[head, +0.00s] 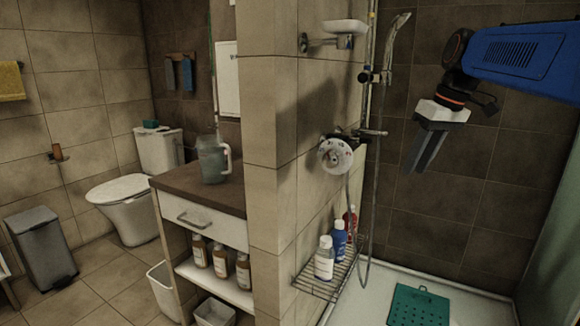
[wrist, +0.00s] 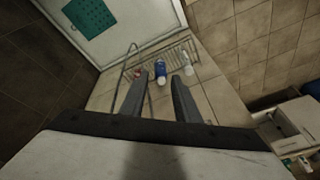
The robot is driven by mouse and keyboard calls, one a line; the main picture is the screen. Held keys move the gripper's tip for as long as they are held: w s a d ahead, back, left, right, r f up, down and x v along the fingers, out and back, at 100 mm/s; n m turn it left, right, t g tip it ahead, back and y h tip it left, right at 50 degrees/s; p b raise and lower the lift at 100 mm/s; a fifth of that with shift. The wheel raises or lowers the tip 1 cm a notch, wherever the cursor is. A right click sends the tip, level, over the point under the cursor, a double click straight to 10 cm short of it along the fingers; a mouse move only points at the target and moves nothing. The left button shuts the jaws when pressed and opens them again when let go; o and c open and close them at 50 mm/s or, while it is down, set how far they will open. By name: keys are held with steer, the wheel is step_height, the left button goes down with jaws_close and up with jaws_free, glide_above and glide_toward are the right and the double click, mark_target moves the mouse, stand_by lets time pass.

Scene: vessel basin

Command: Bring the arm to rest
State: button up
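My gripper (head: 417,168) hangs in the air in the shower area, at the right of the head view, with its grey fingers pointing down and slightly left. My blue arm reaches in from the right edge. In the wrist view the two fingers of my gripper (wrist: 158,80) stand apart with nothing held between them. A blue bottle (wrist: 160,69) shows beyond the gap, well below the fingertips. The gripper touches nothing that I can see.
The mixer tap (head: 337,155) and hand shower (head: 397,35) are left of my gripper. A wire rack (head: 310,285) holds bottles below. A green mat (head: 420,308) lies on the shower tray. A grey jug (head: 212,163) stands on the cabinet. Free air surrounds the gripper.

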steer(key=s+a+f+m+t+h, duration=0.1)
steer(key=s+f+m, duration=0.4)
steer(key=s+f, duration=2)
steer(key=shift+s+a+f+t+h, duration=0.3)
steer(key=shift+s+t+h, duration=0.25)
steer(key=shift+t+h, duration=0.15)
